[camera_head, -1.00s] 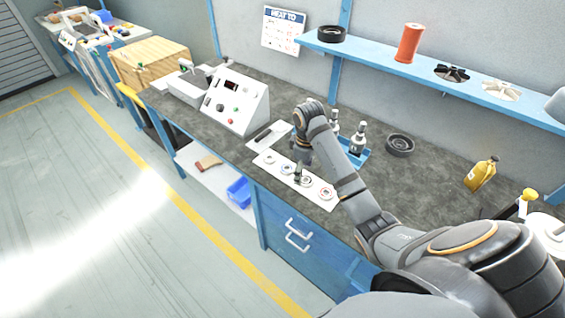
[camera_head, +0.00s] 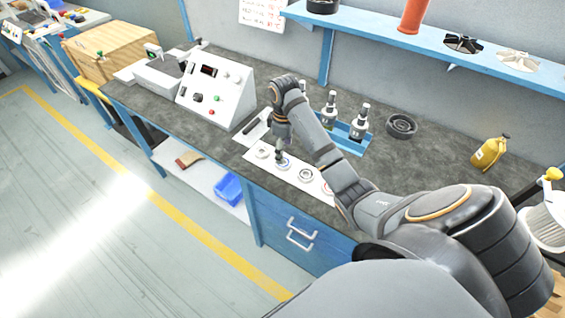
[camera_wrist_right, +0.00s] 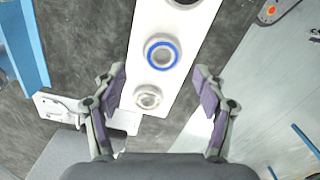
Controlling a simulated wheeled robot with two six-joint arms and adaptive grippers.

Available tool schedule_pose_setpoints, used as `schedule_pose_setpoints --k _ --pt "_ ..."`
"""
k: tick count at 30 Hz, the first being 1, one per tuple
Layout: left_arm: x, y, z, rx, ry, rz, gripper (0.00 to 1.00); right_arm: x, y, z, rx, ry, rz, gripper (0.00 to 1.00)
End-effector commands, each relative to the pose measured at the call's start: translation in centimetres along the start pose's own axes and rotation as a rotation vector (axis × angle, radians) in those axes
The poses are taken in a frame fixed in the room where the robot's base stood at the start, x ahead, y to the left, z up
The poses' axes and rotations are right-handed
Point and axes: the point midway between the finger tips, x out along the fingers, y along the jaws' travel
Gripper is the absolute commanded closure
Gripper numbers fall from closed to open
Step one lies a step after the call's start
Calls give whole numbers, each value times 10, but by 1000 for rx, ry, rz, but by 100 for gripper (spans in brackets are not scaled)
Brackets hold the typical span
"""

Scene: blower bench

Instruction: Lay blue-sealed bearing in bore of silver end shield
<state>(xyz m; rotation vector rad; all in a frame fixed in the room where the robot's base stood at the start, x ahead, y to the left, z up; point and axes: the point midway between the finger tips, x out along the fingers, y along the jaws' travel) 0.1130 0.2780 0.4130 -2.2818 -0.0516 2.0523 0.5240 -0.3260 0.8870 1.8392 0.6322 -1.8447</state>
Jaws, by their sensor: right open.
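The blue-sealed bearing (camera_wrist_right: 161,54) lies flat on a white strip (camera_wrist_right: 183,30) in the right wrist view, a ring with a blue band around an open centre. In the head view it shows on the strip (camera_head: 284,163), partly covered by my gripper. My right gripper (camera_wrist_right: 161,88) is open and empty, its fingers spread to either side of the strip, with the bearing ahead of the fingertips. In the head view the right gripper (camera_head: 280,154) hangs pointing down over the strip. I cannot clearly make out the silver end shield. My left gripper is not in view.
A plain-sealed bearing (camera_wrist_right: 147,97) sits beside the blue one, between the fingers. A control box (camera_head: 216,93) stands left of the strip. A blue tray (camera_head: 346,138) with bottles, a dark ring (camera_head: 401,126) and a yellow bottle (camera_head: 489,153) stand on the bench (camera_head: 430,160).

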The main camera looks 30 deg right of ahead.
Motion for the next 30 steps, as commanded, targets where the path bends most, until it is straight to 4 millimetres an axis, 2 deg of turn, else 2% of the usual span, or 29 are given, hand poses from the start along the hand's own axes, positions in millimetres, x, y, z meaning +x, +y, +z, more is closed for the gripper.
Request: schedule_pose_setpoints --k 1,4,9,12,19,30 --pt "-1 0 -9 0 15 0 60 -1 0 0 0 0 0 28" --pt "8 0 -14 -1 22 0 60 9 -1 -1 0 0 0 28" --pt "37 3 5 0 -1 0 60 39 -3 -3 0 0 0 28" --pt "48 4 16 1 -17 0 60 52 -2 -3 0 0 1 28" --pt "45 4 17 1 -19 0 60 49 -2 -3 0 0 1 28" --pt "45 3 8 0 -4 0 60 50 -2 -3 0 0 1 77"
